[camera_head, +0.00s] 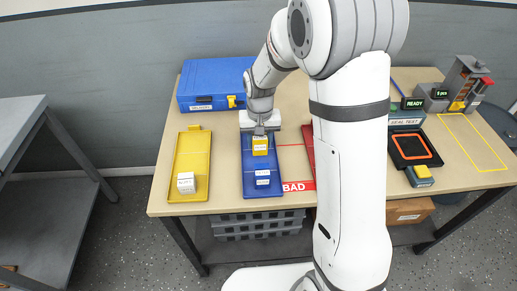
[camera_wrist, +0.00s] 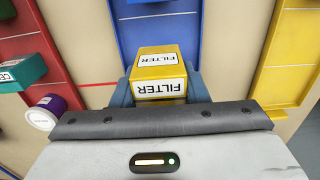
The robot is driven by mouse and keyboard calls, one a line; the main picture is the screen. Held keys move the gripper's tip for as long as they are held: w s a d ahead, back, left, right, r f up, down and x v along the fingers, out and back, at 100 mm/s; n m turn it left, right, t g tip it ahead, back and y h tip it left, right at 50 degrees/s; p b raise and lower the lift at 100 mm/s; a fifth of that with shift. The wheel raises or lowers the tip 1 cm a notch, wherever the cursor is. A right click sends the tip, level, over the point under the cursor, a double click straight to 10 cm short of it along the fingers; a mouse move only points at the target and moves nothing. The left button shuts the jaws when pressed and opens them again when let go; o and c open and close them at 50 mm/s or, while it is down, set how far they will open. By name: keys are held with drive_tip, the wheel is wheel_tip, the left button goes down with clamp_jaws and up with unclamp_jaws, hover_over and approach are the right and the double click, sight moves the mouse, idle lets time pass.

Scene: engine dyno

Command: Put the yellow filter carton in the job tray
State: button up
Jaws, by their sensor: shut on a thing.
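The yellow filter carton (camera_head: 260,146), with white FILTER labels, is between the fingers of my gripper (camera_head: 260,135). In the wrist view the carton (camera_wrist: 160,67) sits upright between the dark blue fingers (camera_wrist: 160,92), which are shut on it.
A yellow tray (camera_head: 190,150) with a white box (camera_head: 186,182) lies to the left. A red tray (camera_wrist: 40,45), a teal box (camera_wrist: 22,72) and a purple cylinder (camera_wrist: 48,110) lie on the other side. A blue case (camera_head: 212,82) stands behind. My arm hides part of the bench.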

sight(259, 150)
drive_tip(key=shift+s+f, duration=0.1)
drive_tip(key=shift+f, duration=2.05)
drive_tip(key=shift+f, duration=0.25)
drive_tip(key=o, duration=1)
drive_tip(key=shift+r, duration=0.1)
